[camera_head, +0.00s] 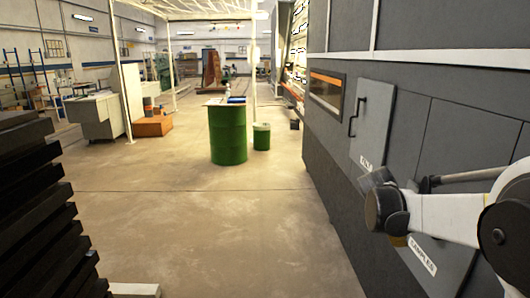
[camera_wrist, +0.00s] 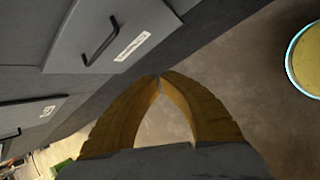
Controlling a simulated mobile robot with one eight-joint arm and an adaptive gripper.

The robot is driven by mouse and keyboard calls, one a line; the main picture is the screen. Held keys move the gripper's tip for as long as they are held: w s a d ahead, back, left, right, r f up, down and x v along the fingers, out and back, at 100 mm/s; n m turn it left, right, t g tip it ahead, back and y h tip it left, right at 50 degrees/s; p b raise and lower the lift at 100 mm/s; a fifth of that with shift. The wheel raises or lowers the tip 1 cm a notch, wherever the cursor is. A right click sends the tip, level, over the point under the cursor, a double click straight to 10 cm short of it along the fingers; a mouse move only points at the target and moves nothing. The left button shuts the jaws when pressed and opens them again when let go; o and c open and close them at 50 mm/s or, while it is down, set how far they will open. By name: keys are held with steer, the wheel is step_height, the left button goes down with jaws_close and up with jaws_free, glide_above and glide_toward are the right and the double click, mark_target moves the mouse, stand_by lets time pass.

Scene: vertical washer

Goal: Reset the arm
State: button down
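My arm reaches in from the right edge in the head view, beside the grey machine wall (camera_head: 420,80). Only a small yellowish part of my gripper (camera_head: 398,240) shows there, below the dark wrist joint; the rest is hidden. In the wrist view, the two yellow-brown fingers of my gripper (camera_wrist: 160,78) curve together and meet at the tips. The gap behind the tips holds nothing. A grey door with a black handle (camera_head: 357,116) is closed, left of and above my wrist. A lower panel labelled "SAMPLES" (camera_head: 423,256) is partly covered by my arm.
A green barrel (camera_head: 228,135) with items on top and a smaller green bin (camera_head: 261,137) stand ahead. Dark stacked slabs (camera_head: 35,210) block the left. The concrete floor (camera_head: 225,235) between is clear. In the wrist view, a handled grey panel (camera_wrist: 112,30) lies beyond the fingertips.

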steer(key=s+a+r+m+t+y, duration=0.1)
steer(key=s+a+m+t+y, duration=0.1)
steer(key=s+a+m, duration=0.4)
steer(key=s+a+m+t+y, duration=0.2)
steer(key=s+a+m+y, duration=0.2)
steer(key=s+a, duration=1)
steer(key=s+m, duration=0.3)
steer(key=s, duration=0.2)
steer(key=shift+s+a+r, duration=0.25)
steer(key=shift+s+r, duration=0.05)
steer(key=shift+r, duration=0.05)
